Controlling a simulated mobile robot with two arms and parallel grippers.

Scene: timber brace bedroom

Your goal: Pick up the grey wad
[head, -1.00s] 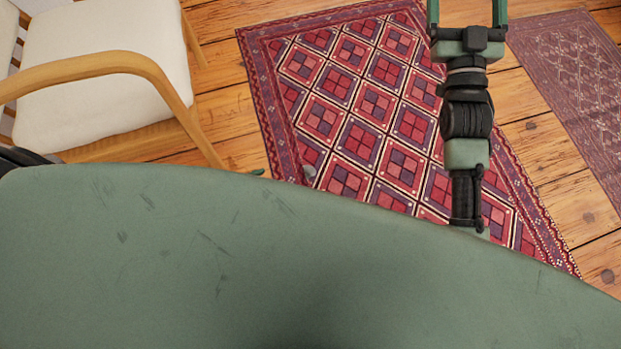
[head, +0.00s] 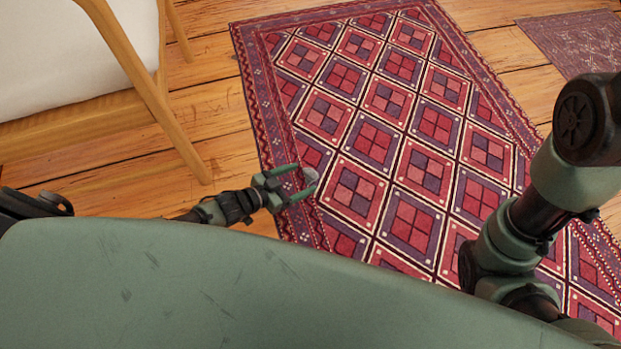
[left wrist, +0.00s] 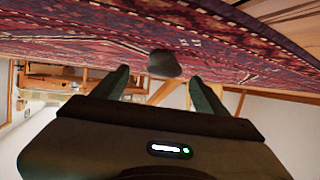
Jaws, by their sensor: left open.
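The grey wad (head: 309,176) is a small rounded lump at the left border of the red patterned rug, partly hidden by a finger in the head view. My left gripper (head: 297,182) is open, low over the rug's edge, its fingertips pointing right at the wad. In the left wrist view the wad (left wrist: 164,63) shows dark grey against the rug, in line with the gap between the two spread fingers (left wrist: 159,76). I cannot tell whether either finger touches it. My right arm crosses the right side of the head view; its gripper is out of frame.
The red rug (head: 390,130) lies on a plank floor (head: 215,110). A wooden armchair (head: 140,65) with a white seat stands at the upper left, one leg near my left arm. A second, faded rug (head: 580,42) lies at the upper right.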

